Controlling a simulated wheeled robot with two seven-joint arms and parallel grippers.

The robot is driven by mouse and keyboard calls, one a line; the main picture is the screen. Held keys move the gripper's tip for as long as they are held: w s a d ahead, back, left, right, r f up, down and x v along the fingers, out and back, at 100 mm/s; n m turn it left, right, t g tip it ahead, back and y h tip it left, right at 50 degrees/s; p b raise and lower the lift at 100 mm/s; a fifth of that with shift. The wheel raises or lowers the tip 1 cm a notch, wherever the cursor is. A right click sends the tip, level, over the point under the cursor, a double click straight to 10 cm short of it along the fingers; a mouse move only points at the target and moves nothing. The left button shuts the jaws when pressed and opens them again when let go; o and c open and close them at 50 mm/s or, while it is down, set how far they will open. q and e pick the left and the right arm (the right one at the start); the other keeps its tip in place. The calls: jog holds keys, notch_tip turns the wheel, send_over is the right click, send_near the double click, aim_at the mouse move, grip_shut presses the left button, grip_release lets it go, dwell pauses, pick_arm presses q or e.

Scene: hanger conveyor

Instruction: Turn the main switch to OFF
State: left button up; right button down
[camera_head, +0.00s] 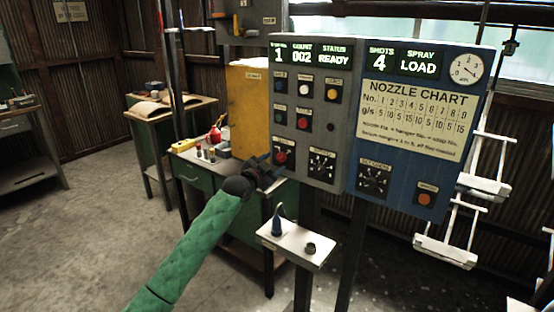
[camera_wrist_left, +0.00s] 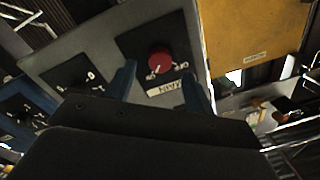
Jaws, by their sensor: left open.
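The main switch is a red round knob (camera_head: 281,157) on a black plate at the lower left of the grey control panel (camera_head: 312,120). In the left wrist view the red knob (camera_wrist_left: 160,60) appears upside down, with a label plate and small position marks beside it. I cannot tell for sure which mark the knob points to. My left gripper (camera_head: 268,166) is just in front of and left of the knob in the head view. In the wrist view the blue fingers of the left gripper (camera_wrist_left: 160,80) stand apart, one toward each side of the knob, holding nothing. My right gripper is not in view.
A black selector dial (camera_head: 321,165) sits right of the knob, with several buttons above. A blue panel (camera_head: 420,130) with a nozzle chart adjoins it. A yellow cabinet (camera_head: 250,105) stands behind left. A small shelf (camera_head: 297,245) is below. White hangers (camera_head: 447,250) hang at right.

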aim_at(280, 158)
pick_arm(q)
jog(key=shift+p+x, duration=0.3)
jog(key=shift+x, duration=1.5)
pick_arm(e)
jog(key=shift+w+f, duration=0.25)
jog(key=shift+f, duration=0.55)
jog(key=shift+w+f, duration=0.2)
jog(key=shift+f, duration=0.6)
pick_arm(q)
jog(key=c, duration=1)
